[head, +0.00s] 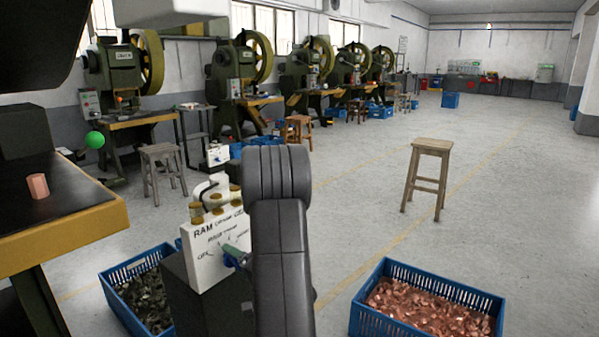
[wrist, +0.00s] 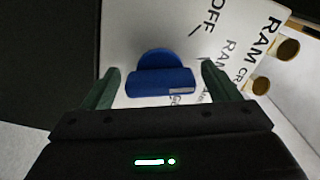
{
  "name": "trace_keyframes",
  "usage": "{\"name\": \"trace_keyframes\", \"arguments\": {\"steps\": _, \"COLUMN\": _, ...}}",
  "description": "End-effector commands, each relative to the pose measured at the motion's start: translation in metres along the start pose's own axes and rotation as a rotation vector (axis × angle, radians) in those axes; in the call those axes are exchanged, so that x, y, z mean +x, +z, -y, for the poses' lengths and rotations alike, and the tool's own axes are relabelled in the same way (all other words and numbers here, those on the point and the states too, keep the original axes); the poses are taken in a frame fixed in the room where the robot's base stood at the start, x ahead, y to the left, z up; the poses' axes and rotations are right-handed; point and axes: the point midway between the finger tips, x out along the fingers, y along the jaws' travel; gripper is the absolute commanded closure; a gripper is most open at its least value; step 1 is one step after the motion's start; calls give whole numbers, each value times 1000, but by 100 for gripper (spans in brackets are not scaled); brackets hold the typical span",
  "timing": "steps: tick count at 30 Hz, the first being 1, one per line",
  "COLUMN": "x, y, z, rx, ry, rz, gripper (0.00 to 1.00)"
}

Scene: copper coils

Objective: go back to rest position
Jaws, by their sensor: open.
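My gripper (wrist: 160,68) is open in the wrist view, with one dark green finger on each side of a blue knob (wrist: 160,82). The knob sits on a white panel (wrist: 215,20) lettered OFF and RAM. A gap shows between each finger and the knob, and nothing is held. In the head view my dark grey arm reaches to the white control box (head: 207,262). Most of my gripper is hidden there behind the arm.
A worktable (head: 75,232) with a copper piece (head: 37,186) stands at left. Blue crates stand at lower left (head: 117,273) and lower right (head: 497,303), the latter holding copper pieces. A stool (head: 432,146) stands at right. Open floor (head: 350,200) lies between.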

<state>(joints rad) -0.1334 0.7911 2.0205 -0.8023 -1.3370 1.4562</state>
Motion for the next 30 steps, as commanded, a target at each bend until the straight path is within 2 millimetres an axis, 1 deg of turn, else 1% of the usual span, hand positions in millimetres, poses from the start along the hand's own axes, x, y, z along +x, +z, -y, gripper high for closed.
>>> {"name": "trace_keyframes", "arguments": {"steps": 5, "x": -4, "y": 0, "z": 0, "rx": 1, "ry": 1, "rz": -1, "gripper": 18}}
{"name": "trace_keyframes", "arguments": {"steps": 8, "x": -12, "y": -1, "z": 0, "rx": 2, "ry": 1, "rz": -1, "gripper": 18}}
{"name": "trace_keyframes", "arguments": {"steps": 18, "x": -67, "y": -2, "z": 0, "rx": 2, "ry": 4, "rz": -4, "gripper": 18}}
{"name": "trace_keyframes", "arguments": {"steps": 24, "x": -96, "y": -2, "z": 0, "rx": 3, "ry": 3, "rz": -4, "gripper": 18}}
{"name": "trace_keyframes", "arguments": {"steps": 30, "x": -120, "y": -1, "z": 0, "rx": 2, "ry": 2, "rz": -4, "gripper": 18}}
